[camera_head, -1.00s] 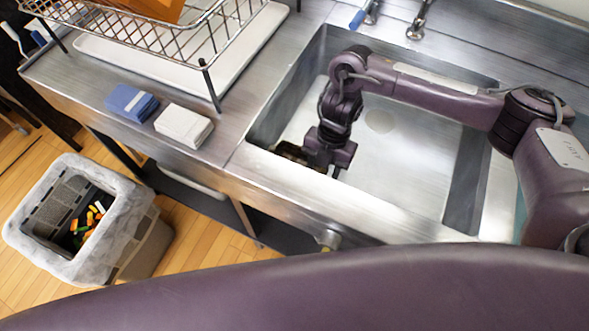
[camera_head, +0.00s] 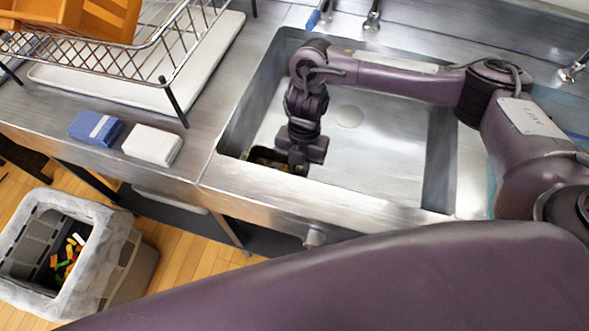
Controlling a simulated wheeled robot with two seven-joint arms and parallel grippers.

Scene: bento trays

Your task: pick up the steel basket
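A small dark basket-like container (camera_head: 262,156) lies in the near left corner of the sink (camera_head: 375,190), partly hidden by the sink's front wall and my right gripper. I cannot tell for certain that it is the steel basket. My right gripper (camera_head: 298,168) points down into the sink at the container's right side. Its fingertips are hidden or too small to tell whether they are open, shut or touching the container. My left gripper is not in view.
A wire dish rack (camera_head: 163,58) with an orange crate (camera_head: 100,18) stands on a white tray (camera_head: 215,55). A blue box (camera_head: 95,128) and a white box (camera_head: 152,145) lie on the steel counter. A lined bin (camera_head: 120,262) stands on the floor. Taps line the sink's back.

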